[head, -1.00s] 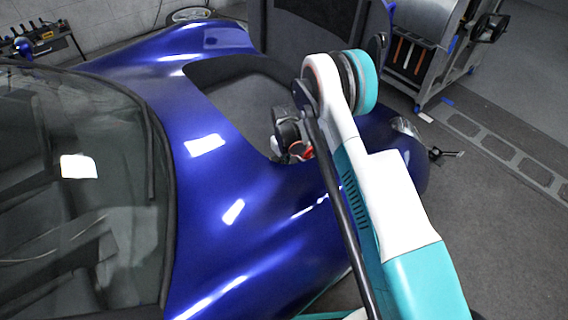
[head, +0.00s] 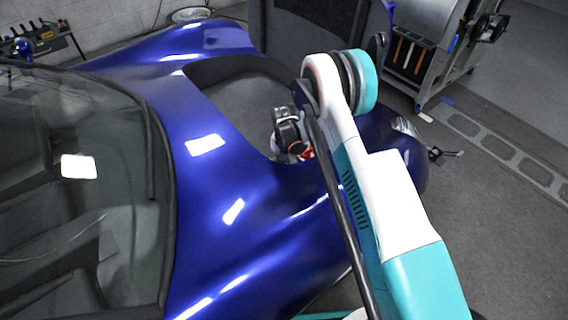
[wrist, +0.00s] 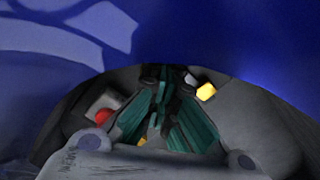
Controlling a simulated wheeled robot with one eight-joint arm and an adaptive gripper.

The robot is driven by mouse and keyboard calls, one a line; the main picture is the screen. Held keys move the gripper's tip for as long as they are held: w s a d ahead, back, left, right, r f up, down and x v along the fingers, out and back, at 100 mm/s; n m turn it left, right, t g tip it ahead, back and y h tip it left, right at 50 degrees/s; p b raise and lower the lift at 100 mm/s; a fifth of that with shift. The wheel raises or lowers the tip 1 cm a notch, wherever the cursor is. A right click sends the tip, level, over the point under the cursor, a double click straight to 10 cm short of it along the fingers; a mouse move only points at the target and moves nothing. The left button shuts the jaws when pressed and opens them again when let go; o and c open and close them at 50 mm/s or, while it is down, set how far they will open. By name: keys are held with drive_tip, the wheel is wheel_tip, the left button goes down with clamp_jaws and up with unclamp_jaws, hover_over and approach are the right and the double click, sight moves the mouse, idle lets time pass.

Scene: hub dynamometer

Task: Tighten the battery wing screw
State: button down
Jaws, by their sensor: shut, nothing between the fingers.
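My gripper (wrist: 164,78) shows in the wrist view with its teal fingers meeting at dark tips. It is shut with nothing between the fingers, over the dark grey opening in the blue car body. I cannot pick out the battery wing screw for certain. A small round red part (wrist: 104,117) sits on a grey block to the left of the fingers. A yellow part (wrist: 206,92) lies close to the right of the fingertips. In the head view my wrist is over the opening's right end, and the fingers are hidden.
The blue car body (head: 255,215) surrounds the grey front opening (head: 235,95), whose rim is close to my wrist. The windshield (head: 75,190) is at the left. A grey metal cabinet (head: 440,40) stands at the back right.

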drive_tip(key=m, duration=0.5)
drive_tip(key=shift+a+m, duration=0.15)
drive_tip(key=shift+m, duration=0.25)
drive_tip(key=shift+w, duration=0.1)
idle(0.3)
